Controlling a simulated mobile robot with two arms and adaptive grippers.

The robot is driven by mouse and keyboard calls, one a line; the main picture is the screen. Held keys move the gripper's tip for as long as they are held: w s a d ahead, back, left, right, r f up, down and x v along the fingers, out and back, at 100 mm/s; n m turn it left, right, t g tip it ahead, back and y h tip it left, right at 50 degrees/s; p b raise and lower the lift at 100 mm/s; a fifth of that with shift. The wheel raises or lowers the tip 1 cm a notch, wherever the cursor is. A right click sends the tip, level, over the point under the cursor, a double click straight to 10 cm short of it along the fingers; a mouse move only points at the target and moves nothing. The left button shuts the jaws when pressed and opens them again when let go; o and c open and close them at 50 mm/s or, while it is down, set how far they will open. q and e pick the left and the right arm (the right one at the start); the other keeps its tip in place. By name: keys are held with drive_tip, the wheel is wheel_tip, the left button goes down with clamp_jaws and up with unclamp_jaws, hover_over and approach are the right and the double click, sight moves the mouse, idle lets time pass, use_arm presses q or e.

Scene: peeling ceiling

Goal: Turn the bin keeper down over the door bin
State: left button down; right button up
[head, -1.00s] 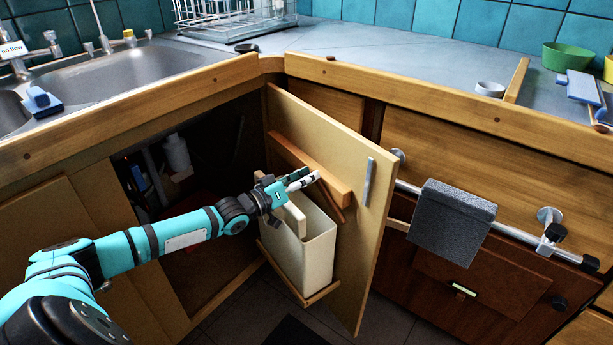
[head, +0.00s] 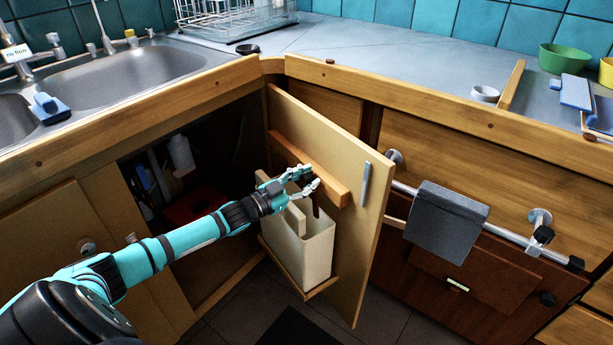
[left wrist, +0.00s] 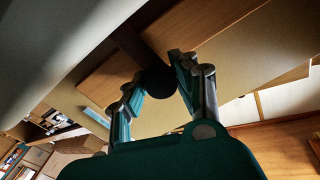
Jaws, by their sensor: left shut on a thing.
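The cream door bin (head: 316,252) stands upright on a small wooden shelf on the inside of the open cabinet door. The bin keeper (head: 317,206) is a dark brown bar, partly hidden by my fingers in the head view, near the wooden rail above the bin. In the left wrist view the dark keeper bar (left wrist: 130,42) runs to a round dark knob (left wrist: 157,82) between the fingers. My left gripper (head: 313,178) is shut on the keeper by its knob, above the bin. It also shows in the left wrist view (left wrist: 157,72). My right gripper is out of view.
The open door (head: 352,235) carries a wooden rail (head: 330,187). The dark cabinet inside lies left of it. A towel bar with a grey towel (head: 447,226) is to the right. The counter edge (head: 450,115) runs above, with the sink (head: 130,80) at left.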

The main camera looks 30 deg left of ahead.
use_arm(q)
drive_tip(key=m, duration=0.2)
drive_tip(key=shift+a+f+m, duration=0.1)
drive_tip(key=shift+f+m, duration=0.25)
drive_tip(key=shift+m, duration=0.95)
drive_tip(key=shift+r+m, duration=0.1)
drive_tip(key=shift+m, duration=0.3)
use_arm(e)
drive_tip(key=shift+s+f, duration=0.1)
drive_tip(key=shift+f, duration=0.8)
use_arm(q)
drive_tip(key=shift+a, duration=0.1)
drive_tip(key=shift+a+r+m, duration=0.1)
drive_tip(key=shift+r+m, duration=0.05)
drive_tip(key=shift+m, duration=0.15)
drive_tip(key=c, duration=1)
unclamp_jaws()
